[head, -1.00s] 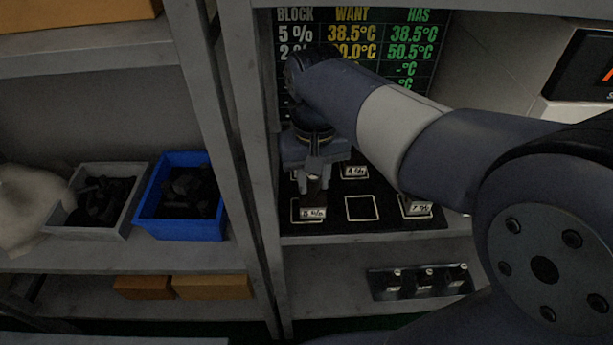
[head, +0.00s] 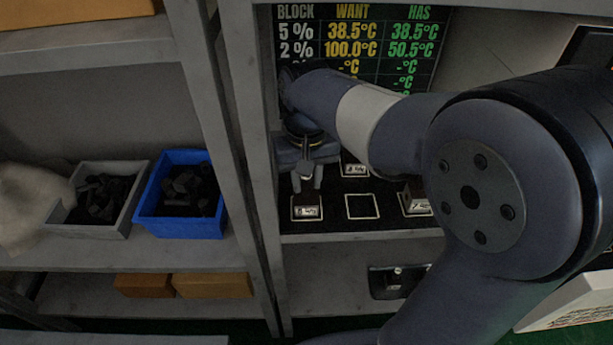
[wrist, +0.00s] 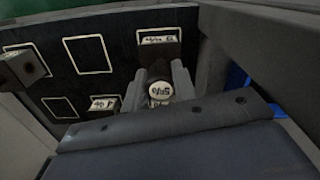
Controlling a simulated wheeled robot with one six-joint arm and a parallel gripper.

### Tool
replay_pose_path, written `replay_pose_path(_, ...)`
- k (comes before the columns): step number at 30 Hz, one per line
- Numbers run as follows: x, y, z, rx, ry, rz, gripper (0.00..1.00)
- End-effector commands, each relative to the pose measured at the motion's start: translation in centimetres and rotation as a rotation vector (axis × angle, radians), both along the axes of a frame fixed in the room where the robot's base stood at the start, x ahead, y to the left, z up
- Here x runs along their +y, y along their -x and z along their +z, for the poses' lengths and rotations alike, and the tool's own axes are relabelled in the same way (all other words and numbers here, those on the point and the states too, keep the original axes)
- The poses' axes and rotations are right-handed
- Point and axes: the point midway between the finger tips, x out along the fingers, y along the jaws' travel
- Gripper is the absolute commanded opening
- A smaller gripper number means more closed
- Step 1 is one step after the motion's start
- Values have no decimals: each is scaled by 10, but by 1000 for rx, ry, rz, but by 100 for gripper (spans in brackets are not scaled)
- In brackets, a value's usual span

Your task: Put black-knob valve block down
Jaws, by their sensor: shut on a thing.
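My gripper (head: 307,184) points down over the left side of the black mat (head: 385,225) in the head view. It is shut on the black-knob valve block, whose round white top marked 5% (wrist: 160,92) shows between the fingers in the wrist view. The block's dark body is mostly hidden in the head view. I cannot tell whether it touches the mat.
Another dark block (head: 415,200) stands at the mat's right. A shelf post (head: 258,170) rises close on the left. A board (head: 355,40) of temperatures stands behind. Blue (head: 180,228) and grey (head: 95,230) bins sit on the left shelf.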

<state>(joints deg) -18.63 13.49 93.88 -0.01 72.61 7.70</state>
Motion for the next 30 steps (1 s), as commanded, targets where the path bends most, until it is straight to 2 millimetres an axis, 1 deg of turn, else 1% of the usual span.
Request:
replay_pose_path(1,0,0,-1,0,0,0,29)
replay_pose_path(8,0,0,0,0,0,0,48)
replay_pose_path(14,0,0,0,0,0,0,48)
replay_pose_path(17,0,0,4,-1,0,0,48)
replay_pose_path(20,0,-1,16,-3,-1,0,48)
replay_pose_path(27,0,-1,58,-4,-1,0,48)
replay_pose_path(30,0,-1,70,-2,0,0,48)
